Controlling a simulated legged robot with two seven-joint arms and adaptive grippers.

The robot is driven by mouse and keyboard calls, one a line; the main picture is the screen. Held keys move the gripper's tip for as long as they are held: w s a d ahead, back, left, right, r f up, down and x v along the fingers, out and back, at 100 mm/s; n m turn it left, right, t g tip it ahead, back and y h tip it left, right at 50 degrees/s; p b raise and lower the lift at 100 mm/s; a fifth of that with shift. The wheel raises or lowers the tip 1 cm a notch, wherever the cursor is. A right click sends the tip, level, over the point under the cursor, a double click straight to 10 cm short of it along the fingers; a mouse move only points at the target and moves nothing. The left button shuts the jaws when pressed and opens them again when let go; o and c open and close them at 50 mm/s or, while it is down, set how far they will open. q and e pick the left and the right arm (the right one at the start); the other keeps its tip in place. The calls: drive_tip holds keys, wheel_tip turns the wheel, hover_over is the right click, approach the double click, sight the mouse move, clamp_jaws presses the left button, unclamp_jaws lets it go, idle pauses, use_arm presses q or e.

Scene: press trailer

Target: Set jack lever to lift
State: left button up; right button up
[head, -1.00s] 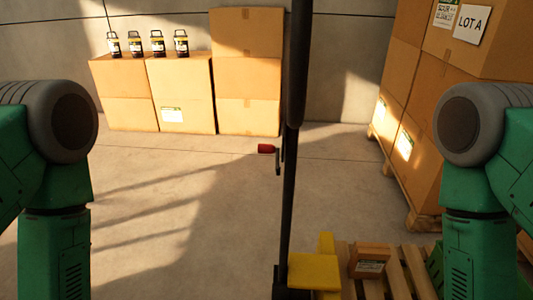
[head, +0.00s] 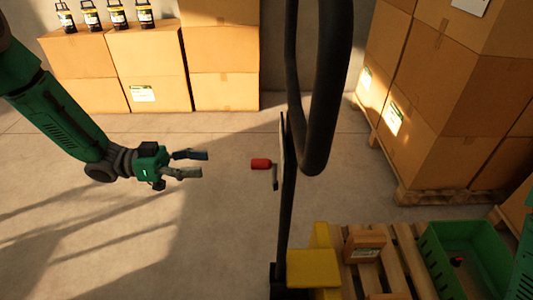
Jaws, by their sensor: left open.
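The jack has a tall black post (head: 287,215) with a looped black handle (head: 322,120) at its top, standing right of centre in the head view. A lever with a red grip (head: 261,164) sticks out to the left of the post, and its dark arm hangs down beside the post. My left gripper (head: 204,163) is open and empty, left of the red grip at about the same picture height. A clear gap shows between its fingertips and the grip. My right gripper is not in view.
The jack's yellow base (head: 312,268) stands by a wooden pallet (head: 408,262) with a small carton (head: 364,244) and a green crate (head: 428,262). Stacked cartons (head: 400,80) stand at right, more cartons (head: 160,80) at the back. The floor at left is clear.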

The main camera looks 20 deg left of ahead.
sight(259, 164)
use_arm(q)
drive_tip(key=b+x, duration=0.1)
drive_tip(key=x, duration=1.1)
drive_tip(key=shift+d+f, duration=0.15)
drive_tip(key=shift+w+d, duration=0.15)
drive_tip(key=shift+d, duration=0.6)
